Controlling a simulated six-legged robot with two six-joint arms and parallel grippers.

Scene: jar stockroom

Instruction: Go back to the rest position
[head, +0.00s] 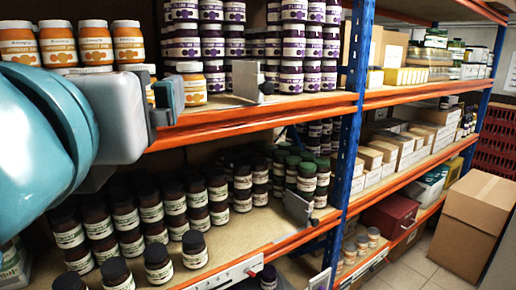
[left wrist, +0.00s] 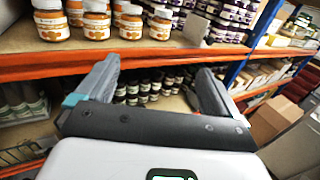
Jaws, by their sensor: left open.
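My left gripper (head: 166,100) comes in from the left in the head view, in front of the upper shelf's orange front edge. In the left wrist view my left gripper (left wrist: 158,66) has its two fingers spread wide, with nothing between them. Beyond the fingers are the shelf edge and dark jars on the level below. My right gripper is not in view.
The upper shelf (head: 285,112) holds orange jars (head: 95,42) and purple-labelled jars (head: 291,48). Dark jars (head: 158,262) stand on the lower shelf. A blue upright (head: 352,110) divides the bays. A cardboard box (head: 480,215) stands on the floor at right.

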